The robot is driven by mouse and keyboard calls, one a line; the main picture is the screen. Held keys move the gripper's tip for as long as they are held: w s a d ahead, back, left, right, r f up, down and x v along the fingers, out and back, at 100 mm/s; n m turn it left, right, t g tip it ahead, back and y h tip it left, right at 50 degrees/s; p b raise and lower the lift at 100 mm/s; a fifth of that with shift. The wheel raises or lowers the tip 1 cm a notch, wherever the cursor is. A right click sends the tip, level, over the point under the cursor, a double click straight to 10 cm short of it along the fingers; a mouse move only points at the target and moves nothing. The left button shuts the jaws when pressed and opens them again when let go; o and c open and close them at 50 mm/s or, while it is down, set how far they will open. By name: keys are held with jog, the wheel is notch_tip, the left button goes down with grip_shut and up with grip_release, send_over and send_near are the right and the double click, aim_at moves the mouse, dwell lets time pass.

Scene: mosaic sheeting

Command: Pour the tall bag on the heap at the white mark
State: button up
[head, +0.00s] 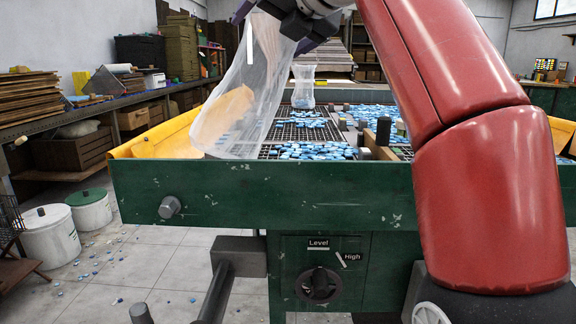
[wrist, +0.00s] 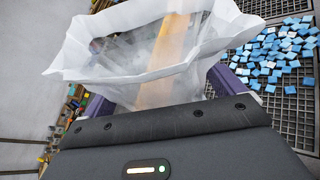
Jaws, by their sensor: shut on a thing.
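My gripper (head: 290,22) is at the top middle of the head view, shut on a tall clear plastic bag (head: 232,110). The bag hangs slanting down to the left over the table's near left part. In the wrist view the bag's open mouth (wrist: 150,65) faces the camera between my purple fingers; I see no tiles clearly inside. Blue tiles lie in separate heaps on the dark grid: a near heap (head: 315,151), a middle heap (head: 302,120) and a wide one at right (head: 375,112). I cannot make out which heap has a white mark.
A second clear bag (head: 303,92) with blue tiles low in it stands at the table's far side. The green table front (head: 300,195) carries a level knob (head: 319,284). A yellow flap (head: 165,140) lines the left edge. White buckets (head: 50,235) stand on the floor at left.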

jog(key=shift+w+d+f+n+b, duration=0.1)
jog(key=shift+d+f+n+b, duration=0.1)
jog(key=shift+f+n+b, duration=0.3)
jog(key=shift+c, duration=0.8)
jog(key=shift+h, duration=0.3)
notch_tip(320, 180, up, 5)
jog(key=p, duration=0.5)
jog(key=shift+r, duration=0.15)
